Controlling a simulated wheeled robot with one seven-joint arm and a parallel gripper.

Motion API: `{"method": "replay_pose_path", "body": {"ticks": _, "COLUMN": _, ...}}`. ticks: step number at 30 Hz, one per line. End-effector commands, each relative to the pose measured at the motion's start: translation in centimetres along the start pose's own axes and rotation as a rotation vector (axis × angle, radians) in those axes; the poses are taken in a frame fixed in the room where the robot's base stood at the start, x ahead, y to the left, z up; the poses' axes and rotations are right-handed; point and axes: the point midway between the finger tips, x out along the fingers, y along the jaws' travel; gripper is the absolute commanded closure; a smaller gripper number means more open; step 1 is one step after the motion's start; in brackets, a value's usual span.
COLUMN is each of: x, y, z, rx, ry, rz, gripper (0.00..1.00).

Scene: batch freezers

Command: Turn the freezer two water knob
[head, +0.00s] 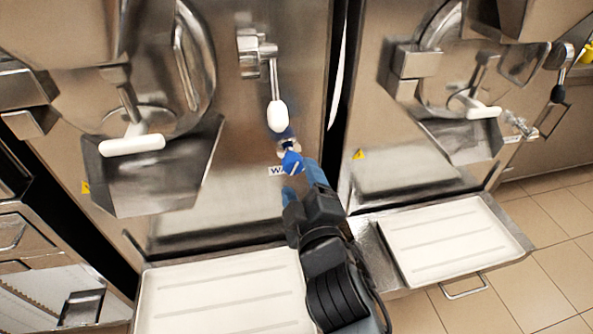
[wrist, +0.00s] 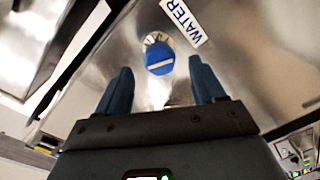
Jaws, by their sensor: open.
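The blue water knob (head: 291,161) sits on the front panel of the left freezer, just right of a partly covered "WATER" label. In the wrist view the blue knob (wrist: 159,58) shows a pale bar across its face, with the WATER label (wrist: 183,22) beside it. My gripper (head: 302,183) is just below the knob in the head view, with its blue fingers pointing up at it. In the wrist view my gripper (wrist: 160,82) is open and empty, and the knob lies ahead of the gap between the fingertips. The fingers appear apart from the knob.
A lever with a white handle (head: 278,115) hangs just above the knob. A chute (head: 150,175) juts out at left. White trays (head: 225,295) and (head: 450,240) stand low in front of the freezers. A second freezer (head: 400,150) stands at right, past a dark gap.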

Motion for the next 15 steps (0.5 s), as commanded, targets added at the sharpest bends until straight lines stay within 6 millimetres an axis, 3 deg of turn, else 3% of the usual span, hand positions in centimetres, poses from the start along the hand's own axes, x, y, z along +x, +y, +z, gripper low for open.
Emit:
{"method": "replay_pose_path", "body": {"ticks": 6, "x": -2.5, "y": -0.1, "z": 0.0, "rx": 0.001, "ry": -0.001, "rz": -0.001, "gripper": 0.31}}
{"method": "replay_pose_path", "body": {"ticks": 15, "x": -2.9, "y": 0.0, "z": 0.0, "rx": 0.0, "ry": 0.0, "rz": 0.0, "gripper": 0.31}}
